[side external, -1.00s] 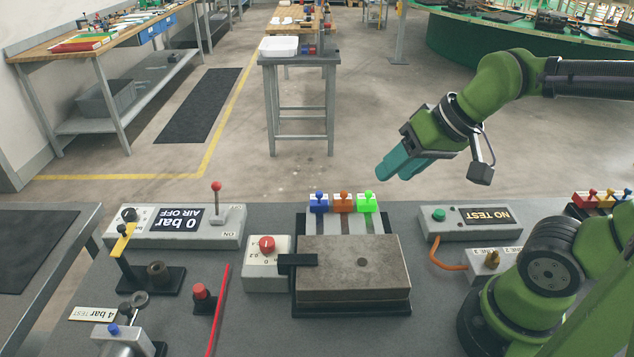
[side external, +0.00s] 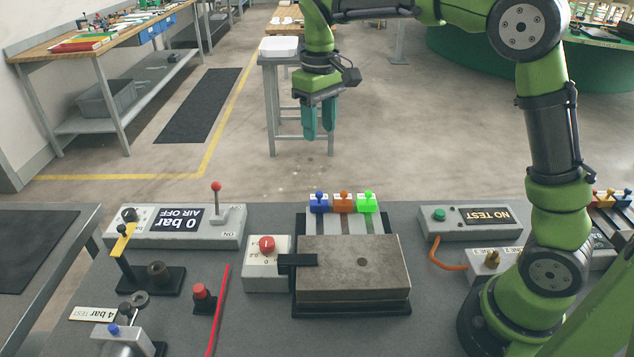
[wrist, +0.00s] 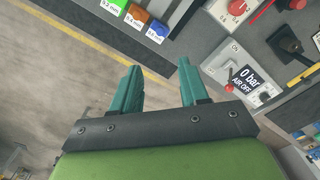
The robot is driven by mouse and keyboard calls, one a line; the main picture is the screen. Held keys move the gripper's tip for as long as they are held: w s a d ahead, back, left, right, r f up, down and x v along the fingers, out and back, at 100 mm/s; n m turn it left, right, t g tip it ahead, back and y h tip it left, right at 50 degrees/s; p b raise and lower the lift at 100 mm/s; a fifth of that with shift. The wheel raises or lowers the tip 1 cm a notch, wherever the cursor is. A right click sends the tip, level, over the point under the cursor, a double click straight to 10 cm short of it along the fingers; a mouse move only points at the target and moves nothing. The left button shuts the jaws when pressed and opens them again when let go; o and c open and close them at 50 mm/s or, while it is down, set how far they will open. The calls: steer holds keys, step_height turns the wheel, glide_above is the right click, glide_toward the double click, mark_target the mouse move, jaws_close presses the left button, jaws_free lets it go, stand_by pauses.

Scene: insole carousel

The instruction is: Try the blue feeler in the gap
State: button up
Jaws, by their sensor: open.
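The blue feeler (side external: 319,205) has a blue handle with a round knob and stands at the left of a row of three, beside an orange and a green one. Its grey strip runs toward the steel block (side external: 352,268); whether the strip's end is in a gap is hidden. It also shows in the wrist view (wrist: 158,31), labelled at its side. My gripper (side external: 319,133) has teal fingers pointing down, open and empty, and hangs high beyond the bench's far edge, above and behind the blue feeler. In the wrist view its fingers (wrist: 158,67) are apart.
The orange feeler (side external: 343,205) and green feeler (side external: 368,204) stand close to the blue one. The air-switch box (side external: 140,238) reads "0 bar AIR OFF", with an upright red-tipped lever (side external: 216,200). A red-knob dial box (side external: 266,268) adjoins the block.

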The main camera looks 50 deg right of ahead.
mark_target(319, 192)
step_height(319, 192, down, 16)
steer(key=shift+r, duration=0.1)
stand_by(0.4)
